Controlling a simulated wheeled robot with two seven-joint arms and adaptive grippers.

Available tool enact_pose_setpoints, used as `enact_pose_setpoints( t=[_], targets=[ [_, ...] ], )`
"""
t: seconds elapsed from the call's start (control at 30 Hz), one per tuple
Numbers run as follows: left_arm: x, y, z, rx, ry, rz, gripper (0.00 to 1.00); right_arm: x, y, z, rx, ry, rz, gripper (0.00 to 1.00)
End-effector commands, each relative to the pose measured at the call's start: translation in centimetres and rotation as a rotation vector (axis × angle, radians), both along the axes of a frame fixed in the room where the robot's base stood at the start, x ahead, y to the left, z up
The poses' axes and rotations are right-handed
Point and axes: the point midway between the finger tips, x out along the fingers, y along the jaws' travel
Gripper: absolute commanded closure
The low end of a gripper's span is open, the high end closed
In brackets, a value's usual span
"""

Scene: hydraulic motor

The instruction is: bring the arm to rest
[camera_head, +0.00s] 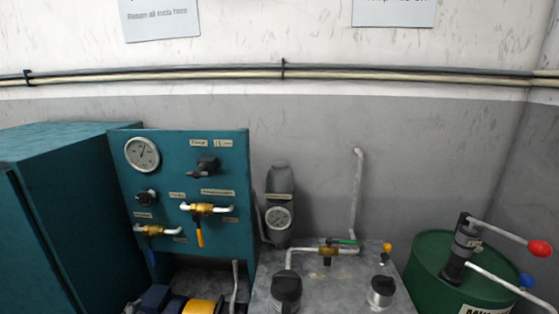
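Neither of my arms nor grippers shows in the head view. The hydraulic unit has a teal panel (182,172) with a round gauge (142,154) at its upper left and a black switch (205,167) at its upper right.
A teal cabinet (60,215) fills the left side. Pipes (400,76) run along the wall behind. A white pipe (357,195) rises behind the tank.

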Motion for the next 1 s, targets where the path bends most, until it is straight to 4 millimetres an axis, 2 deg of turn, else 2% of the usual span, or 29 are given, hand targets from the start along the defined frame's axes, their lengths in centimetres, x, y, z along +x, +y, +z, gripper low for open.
enact_pose_setpoints(
  t=[0.1,0.3,0.6,1.0],
  targets=[
    [-2.5,-2.1,-1.8,-0.050,0.082,0.032,0.21,0.0,0.0,0.0,0.000,0.000,0.000,1.00],
    [-6.6,-5.6,-3.9,-0.125,0.222,0.078,0.21,0.0,0.0,0.0,0.000,0.000,0.000,1.00],
    [-12.5,-10.5,-5.2,-0.230,0.414,0.129,0.21,0.0,0.0,0.0,0.000,0.000,0.001,1.00],
    [-16.3,-13.7,-5.1,-0.299,0.542,0.151,0.21,0.0,-0.1,0.0,-0.001,0.001,0.001,1.00]
  ],
)
